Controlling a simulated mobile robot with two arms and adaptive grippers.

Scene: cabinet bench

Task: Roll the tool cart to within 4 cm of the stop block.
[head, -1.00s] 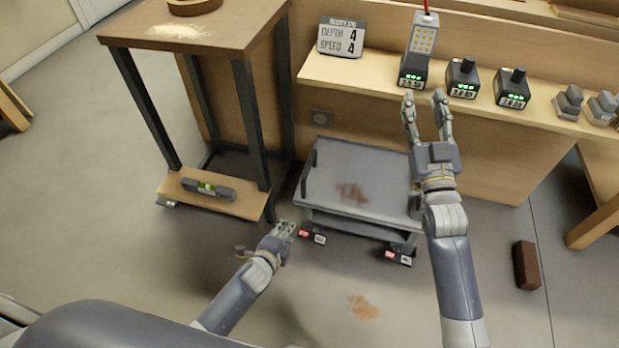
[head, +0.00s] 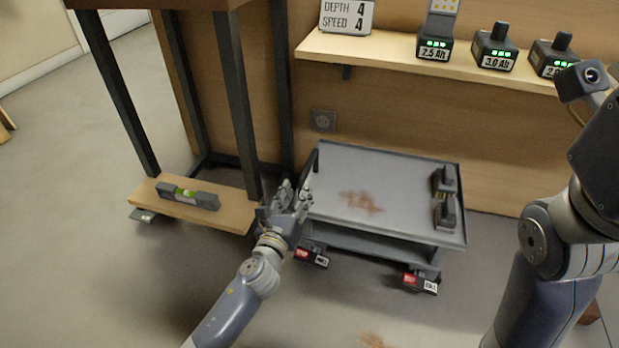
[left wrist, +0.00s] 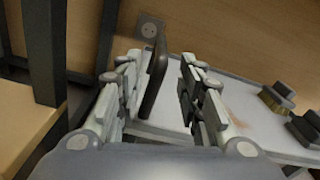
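My left gripper (head: 296,196) is at the cart's left edge. In the left wrist view its fingers (left wrist: 160,95) are open, with the handle seen between them; I cannot tell whether they touch it. A brown block (head: 590,313), likely the stop block, is on the floor at the lower right, mostly hidden behind my right arm. My right arm fills the right side; its fingers are not in view.
A dark-legged table with a low shelf (head: 240,213) holding a level (head: 188,196) stands close left of the cart. A wall shelf (head: 385,58) with batteries is above. The floor before the cart is open.

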